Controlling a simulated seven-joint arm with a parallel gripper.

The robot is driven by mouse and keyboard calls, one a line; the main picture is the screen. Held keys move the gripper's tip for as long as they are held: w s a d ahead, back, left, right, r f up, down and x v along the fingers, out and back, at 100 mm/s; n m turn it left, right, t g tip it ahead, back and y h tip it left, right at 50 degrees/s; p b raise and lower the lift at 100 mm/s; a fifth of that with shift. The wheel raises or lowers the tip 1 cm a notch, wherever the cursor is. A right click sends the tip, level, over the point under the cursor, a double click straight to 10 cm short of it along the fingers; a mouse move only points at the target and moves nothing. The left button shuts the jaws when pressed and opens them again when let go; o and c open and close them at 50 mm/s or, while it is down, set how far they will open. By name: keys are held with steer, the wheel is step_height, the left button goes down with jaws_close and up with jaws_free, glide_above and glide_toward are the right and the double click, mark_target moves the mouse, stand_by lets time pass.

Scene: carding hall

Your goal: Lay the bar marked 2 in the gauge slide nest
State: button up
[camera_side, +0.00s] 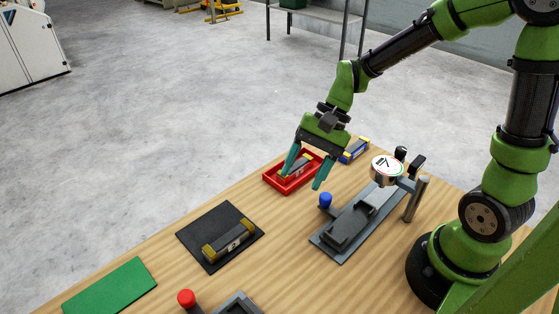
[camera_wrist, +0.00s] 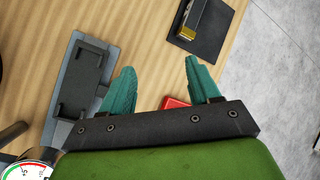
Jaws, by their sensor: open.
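The gauge slide (camera_side: 326,247) is a grey plate with a dark, empty-looking nest (camera_side: 350,226), below a round dial gauge (camera_side: 387,170). The nest also shows at left in the wrist view (camera_wrist: 84,78). One dark bar with yellow ends (camera_side: 229,243) lies on a black mat. Another bar (camera_side: 298,167) lies in a red tray (camera_side: 287,188), and a third, blue and yellow (camera_side: 355,150), lies behind it. I cannot read their marks for certain. My gripper (camera_side: 300,181) is open and empty, with its teal fingers above and in front of the red tray.
The black mat (camera_side: 192,238) lies left of the slide. A green mat (camera_side: 110,288) and a red knob (camera_side: 186,299) are nearer the front. A blue knob (camera_side: 325,201) and a post (camera_side: 416,199) stand by the slide. Bare wood lies between black mat and slide.

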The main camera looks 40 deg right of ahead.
steer(key=s+d+r+n+t+h, duration=0.2)
steer(key=s+d+r+n+t, duration=0.1)
steer(key=r, duration=0.3)
steer(key=s+d+r+n+t+h, duration=0.2)
steer(key=s+d+r+n+t, duration=0.1)
steer(key=s+r, duration=0.2)
steer(key=shift+s+d+r+n+t+h, duration=0.15)
steer(key=shift+d+r+n+t+h, duration=0.15)
steer(key=shift+r+t, duration=0.15)
steer(key=shift+a, duration=0.15)
